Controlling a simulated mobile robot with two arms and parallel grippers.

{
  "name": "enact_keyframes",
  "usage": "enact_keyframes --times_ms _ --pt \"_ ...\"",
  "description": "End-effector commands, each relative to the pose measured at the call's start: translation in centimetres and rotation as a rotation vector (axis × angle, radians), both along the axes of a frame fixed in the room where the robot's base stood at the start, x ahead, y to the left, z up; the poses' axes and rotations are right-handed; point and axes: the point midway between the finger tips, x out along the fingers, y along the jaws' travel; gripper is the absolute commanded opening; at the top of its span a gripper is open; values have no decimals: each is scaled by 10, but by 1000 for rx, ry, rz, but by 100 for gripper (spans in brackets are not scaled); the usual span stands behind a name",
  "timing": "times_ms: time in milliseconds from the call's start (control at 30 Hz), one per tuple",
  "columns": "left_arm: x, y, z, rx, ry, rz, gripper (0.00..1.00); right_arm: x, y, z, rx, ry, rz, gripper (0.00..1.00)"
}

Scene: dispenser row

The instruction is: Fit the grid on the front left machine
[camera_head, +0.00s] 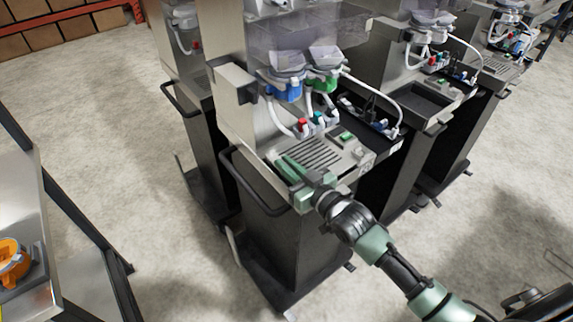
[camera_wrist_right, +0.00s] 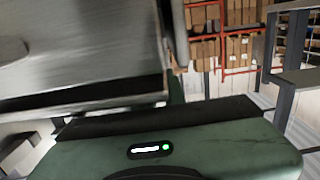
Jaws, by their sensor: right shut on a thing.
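The front left machine (camera_head: 238,105) stands in the middle of the head view, with a blue and a green part under its clear hoppers. A slatted grid (camera_head: 318,153) lies at its front shelf, looking about level with it. Whether it is fully seated I cannot tell. My right gripper (camera_head: 290,168) is at the shelf's front left corner, shut on the grid's near left edge; its green fingers hide that edge. In the right wrist view, the dark gripper edge shows below a blurred metal surface (camera_wrist_right: 75,55). My left gripper is not in view.
A black handle bar (camera_head: 252,187) sticks out below the shelf, close to my right gripper. More machines (camera_head: 430,95) stand to the right. A metal table (camera_head: 25,200) with an orange part (camera_head: 12,260) is at the left. Pale floor lies between.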

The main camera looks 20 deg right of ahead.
Motion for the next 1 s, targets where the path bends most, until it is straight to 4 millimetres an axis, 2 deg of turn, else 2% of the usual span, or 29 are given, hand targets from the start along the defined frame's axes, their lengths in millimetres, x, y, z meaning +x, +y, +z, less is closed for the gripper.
enact_keyframes --times_ms 567,600,667,700,1000 --pt "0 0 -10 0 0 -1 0 0 0 -15 0 -2 0 0" --pt "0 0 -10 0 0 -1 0 0 0 -14 0 -2 0 16" --pt "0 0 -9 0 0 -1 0 0 0 -14 0 -2 0 33" --pt "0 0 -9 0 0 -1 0 0 0 -14 0 -2 0 36" --pt "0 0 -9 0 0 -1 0 -1 0 -15 0 2 0 36"
